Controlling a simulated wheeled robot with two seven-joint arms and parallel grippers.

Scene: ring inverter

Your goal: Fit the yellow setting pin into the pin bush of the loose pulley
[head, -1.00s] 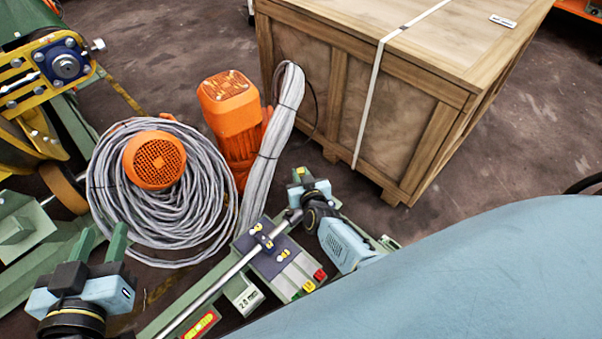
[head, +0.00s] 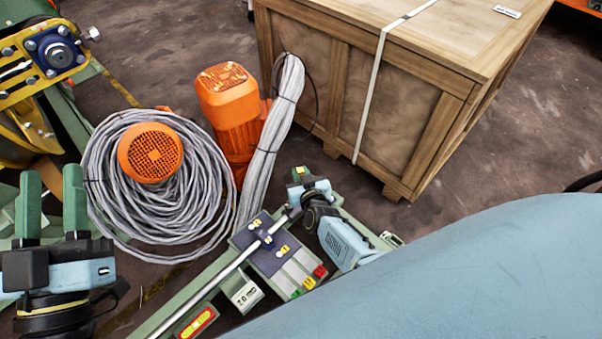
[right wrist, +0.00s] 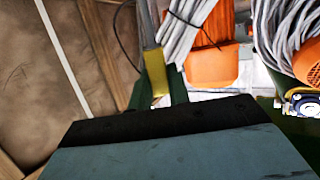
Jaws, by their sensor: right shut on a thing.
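The yellow setting pin (right wrist: 156,72) shows in the right wrist view between the green fingers of my right gripper (right wrist: 160,90), which is shut on it. In the head view my right gripper (head: 299,175) is beside the rail with the blue block, far from the pulley. My left gripper (head: 51,180) is open and empty at the left, its two green fingers pointing up. A yellow assembly with a blue bolted hub (head: 57,52), which looks like the pulley, is at the upper left, cut by the edge. I cannot make out its pin bush.
A large wooden crate (head: 400,110) stands at the back. An orange motor (head: 228,105) and a grey cable coil (head: 205,200) with an orange cap (head: 150,153) lie between the grippers. A rail with a dark blue block (head: 262,243) runs along the front.

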